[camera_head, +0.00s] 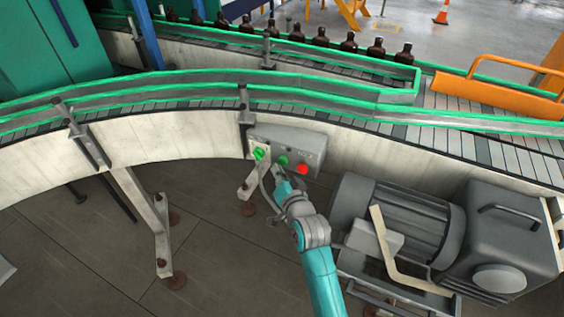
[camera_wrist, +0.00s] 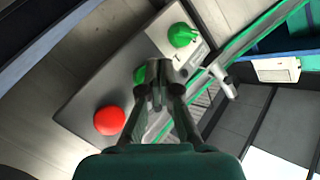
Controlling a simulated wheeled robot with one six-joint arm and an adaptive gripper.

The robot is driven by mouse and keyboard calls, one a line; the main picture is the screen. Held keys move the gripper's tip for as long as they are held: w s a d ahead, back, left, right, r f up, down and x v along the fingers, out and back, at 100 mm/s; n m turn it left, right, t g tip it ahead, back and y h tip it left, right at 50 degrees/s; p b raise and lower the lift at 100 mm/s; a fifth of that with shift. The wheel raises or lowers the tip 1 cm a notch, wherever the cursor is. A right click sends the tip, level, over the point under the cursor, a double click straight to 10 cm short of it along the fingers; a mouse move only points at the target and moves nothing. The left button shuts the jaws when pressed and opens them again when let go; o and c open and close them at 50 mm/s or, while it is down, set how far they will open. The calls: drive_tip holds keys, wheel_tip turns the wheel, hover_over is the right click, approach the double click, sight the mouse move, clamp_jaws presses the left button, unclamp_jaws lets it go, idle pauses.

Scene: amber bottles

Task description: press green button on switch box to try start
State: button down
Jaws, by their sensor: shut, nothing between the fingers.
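The grey switch box (camera_head: 312,143) is mounted on the side of the conveyor. It carries a green knob (camera_head: 258,153) at left, a green button (camera_head: 283,160) in the middle and a red button (camera_head: 302,169) at right. In the wrist view the box (camera_wrist: 88,86) is tilted, with the red button (camera_wrist: 109,120) at lower left and the green knob (camera_wrist: 181,35) at upper right. My gripper (camera_wrist: 158,70) is shut and empty. Its fingertips partly cover the green button (camera_wrist: 139,75). I cannot tell whether they touch it. In the head view my gripper (camera_head: 280,173) is just below that button.
A grey motor unit (camera_head: 400,220) stands right of my arm. The curved conveyor (camera_head: 180,137) runs behind the box, with brown bottles (camera_head: 320,37) in a row on the far belt. A metal support leg (camera_head: 140,210) stands at left. The floor (camera_head: 225,255) left of my arm is clear.

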drive_tip(key=shift+w, duration=0.1)
idle(0.7)
drive_tip(key=shift+w+d, duration=0.15)
drive_tip(key=shift+w, duration=0.1)
drive_tip(key=shift+w+d, duration=0.15)
drive_tip(key=shift+w, duration=0.3)
idle(0.8)
idle(0.4)
drive_tip(key=shift+s+a, duration=0.3)
drive_tip(key=shift+s, duration=0.55)
drive_tip(key=shift+s+a, duration=0.3)
drive_tip(key=shift+s, duration=0.5)
drive_tip(key=shift+s+a, duration=0.25)
drive_tip(key=shift+s, duration=0.5)
drive_tip(key=shift+s+a, duration=0.3)
drive_tip(key=shift+s, duration=0.5)
